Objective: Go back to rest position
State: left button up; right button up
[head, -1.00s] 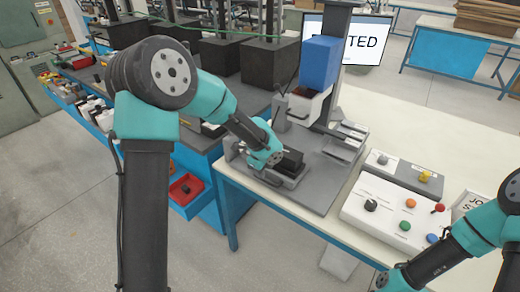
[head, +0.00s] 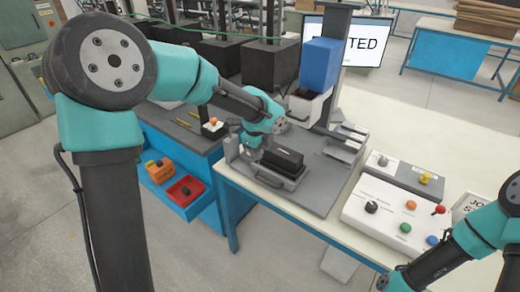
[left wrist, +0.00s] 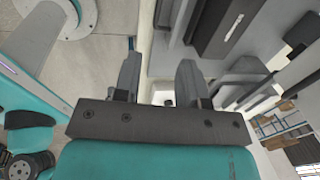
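My left gripper (head: 248,152) is beside the back-left end of a black block (head: 283,158) in the head view. The block sits in a grey fixture (head: 290,182) on the workbench. In the left wrist view the gripper's two fingers (left wrist: 160,82) stand apart with nothing between them. The black block also shows in the left wrist view (left wrist: 225,30), to the right of the fingers and apart from them. My right arm (head: 440,258) reaches in at the lower right of the head view; its gripper cannot be made out there.
A blue box-topped press (head: 320,62) stands behind the fixture. A control panel (head: 392,213) with coloured buttons lies to the right. A red bin (head: 185,190) and an orange bin (head: 160,171) are at the left. A monitor (head: 365,42) stands behind.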

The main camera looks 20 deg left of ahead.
pick_arm(q)
jog(key=s+d+f+n+g+h, duration=0.1)
jog(key=s+f+n, duration=0.35)
jog(key=f, duration=0.45)
jog(key=s+d+f+n+h, duration=0.1)
jog(key=s+f+n, duration=0.35)
jog(key=f, duration=0.45)
jog(key=s+d+f+n+g+h, duration=0.1)
jog(key=s+f+n, duration=0.35)
jog(key=f, duration=0.45)
jog(key=s+a+f+n, duration=0.1)
jog(key=s+f+n, duration=0.6)
jog(key=s+n, duration=0.1)
jog(key=shift+s+a+f+n+t, duration=0.15)
jog(key=shift+s+f+n+t, duration=0.15)
jog(key=shift+n, duration=0.25)
